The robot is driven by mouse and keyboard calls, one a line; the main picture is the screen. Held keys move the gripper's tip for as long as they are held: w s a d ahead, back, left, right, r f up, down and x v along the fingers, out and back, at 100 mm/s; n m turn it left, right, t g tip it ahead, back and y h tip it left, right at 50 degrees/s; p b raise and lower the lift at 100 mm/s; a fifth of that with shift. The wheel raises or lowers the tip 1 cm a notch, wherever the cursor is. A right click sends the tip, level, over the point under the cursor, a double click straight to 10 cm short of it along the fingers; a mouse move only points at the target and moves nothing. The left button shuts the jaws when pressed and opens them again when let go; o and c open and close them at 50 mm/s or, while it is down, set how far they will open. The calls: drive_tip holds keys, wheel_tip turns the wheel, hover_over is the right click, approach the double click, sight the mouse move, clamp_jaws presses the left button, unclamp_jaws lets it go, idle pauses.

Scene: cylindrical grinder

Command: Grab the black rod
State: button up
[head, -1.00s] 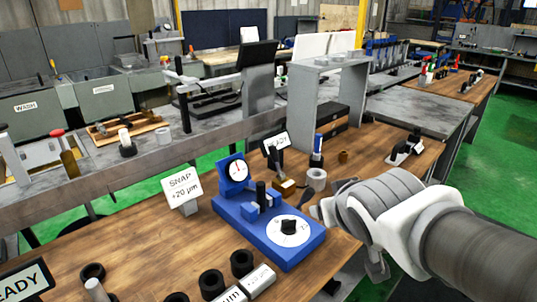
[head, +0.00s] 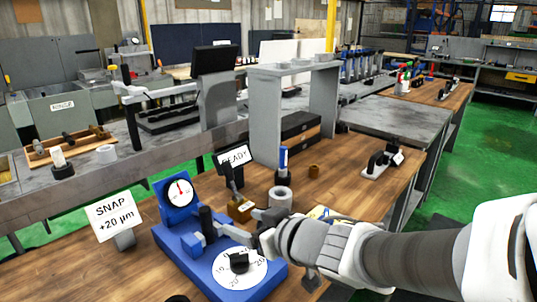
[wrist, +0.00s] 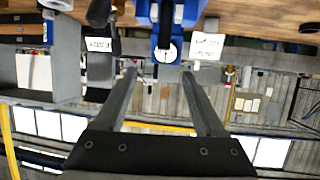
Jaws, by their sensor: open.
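The black rod (head: 206,222) stands upright on the blue gauge base (head: 192,262), between the round dial gauge (head: 180,192) and the white numbered dial (head: 239,268). My gripper (head: 256,225) is open, with its fingers just right of the rod and apart from it, above the base. In the wrist view, which looks upside down, the two open fingers (wrist: 157,72) have the dial gauge face (wrist: 165,52) between and beyond them. A dark upright piece (wrist: 166,22) in front of the blue stand there is probably the rod.
A "SNAP +20 µm" sign (head: 115,217) stands left of the base. Behind it are a "READY" sign (head: 234,157), a brass block (head: 240,209), a grey ring (head: 280,197) and a blue marker-like item (head: 283,160). A grey frame (head: 265,115) stands farther back.

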drive_tip(key=a+p, duration=0.1)
drive_tip(key=p, duration=0.2)
approach(208, 212)
drive_tip(key=x, duration=0.5)
drive_tip(key=shift+w+f, duration=0.15)
drive_tip(key=shift+w, duration=0.05)
drive_tip(key=shift+b+x, duration=0.3)
drive_tip(key=shift+x, duration=2.85)
drive_tip(key=shift+s+a, duration=0.15)
clamp_jaws()
